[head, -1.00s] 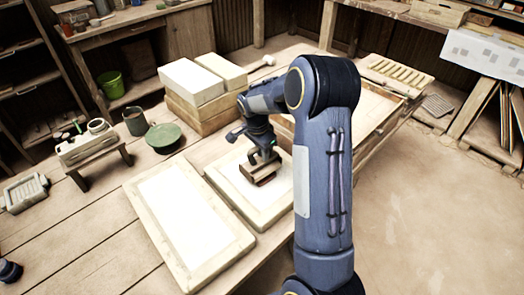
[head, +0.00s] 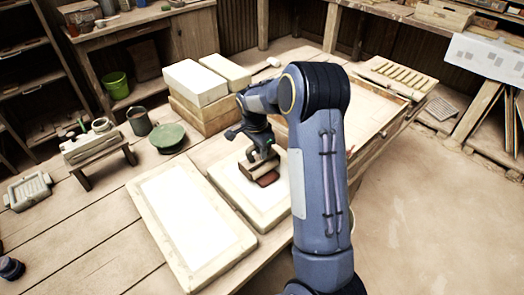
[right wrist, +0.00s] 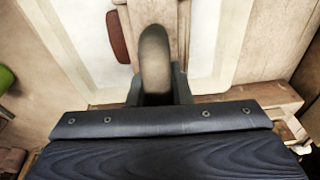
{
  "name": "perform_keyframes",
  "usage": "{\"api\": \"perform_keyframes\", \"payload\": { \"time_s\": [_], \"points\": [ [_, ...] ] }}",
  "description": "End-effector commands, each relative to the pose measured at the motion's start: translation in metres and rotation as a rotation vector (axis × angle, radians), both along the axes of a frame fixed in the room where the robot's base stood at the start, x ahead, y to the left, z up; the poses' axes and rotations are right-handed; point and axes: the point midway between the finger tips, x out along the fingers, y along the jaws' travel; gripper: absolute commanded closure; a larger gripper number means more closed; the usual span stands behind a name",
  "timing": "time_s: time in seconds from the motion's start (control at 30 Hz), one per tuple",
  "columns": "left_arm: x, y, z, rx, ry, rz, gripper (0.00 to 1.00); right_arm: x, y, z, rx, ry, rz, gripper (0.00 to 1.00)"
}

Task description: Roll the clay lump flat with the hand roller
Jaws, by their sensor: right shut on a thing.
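The clay lump (head: 268,179) is a small reddish-brown patch on the white face of a wood-framed slab (head: 231,190). In the right wrist view the clay (right wrist: 118,37) shows left of the roller. My right gripper (head: 262,156) is shut on the hand roller (head: 257,168), just behind the clay in the head view. The roller's rounded grey-brown handle (right wrist: 154,62) is between the fingers, with its pale wooden body (right wrist: 172,14) beyond. I cannot tell whether the roller touches the clay or slab. My left gripper is not in view.
A second framed slab (head: 150,211) lies at the left. Stacked blocks (head: 192,84) stand behind. A green round dish (head: 166,136), a grey cup (head: 139,121) and a small bench (head: 92,153) stand further left. A framed tray (head: 345,124) lies behind my right arm.

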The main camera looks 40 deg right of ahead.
Motion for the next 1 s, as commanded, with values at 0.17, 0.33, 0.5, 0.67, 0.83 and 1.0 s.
{"api": "perform_keyframes", "payload": {
  "time_s": [0.17, 0.33, 0.5, 0.67, 0.83, 1.0],
  "points": [
    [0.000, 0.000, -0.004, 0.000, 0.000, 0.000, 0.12, -0.012, 0.002, -0.008, 0.004, 0.017, 0.001, 1.00],
    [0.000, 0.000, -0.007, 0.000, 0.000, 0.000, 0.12, -0.024, 0.001, -0.008, 0.004, 0.019, 0.000, 1.00],
    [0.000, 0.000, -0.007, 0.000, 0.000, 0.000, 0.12, -0.029, 0.001, -0.007, 0.004, 0.019, -0.001, 1.00],
    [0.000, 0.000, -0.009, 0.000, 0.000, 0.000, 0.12, -0.035, 0.001, -0.007, 0.005, 0.020, 0.000, 1.00],
    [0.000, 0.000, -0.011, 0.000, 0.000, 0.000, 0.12, -0.047, 0.001, -0.006, 0.004, 0.019, -0.001, 1.00],
    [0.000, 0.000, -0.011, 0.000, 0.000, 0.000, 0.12, -0.052, 0.001, -0.005, 0.005, 0.020, -0.001, 1.00]
  ]
}}
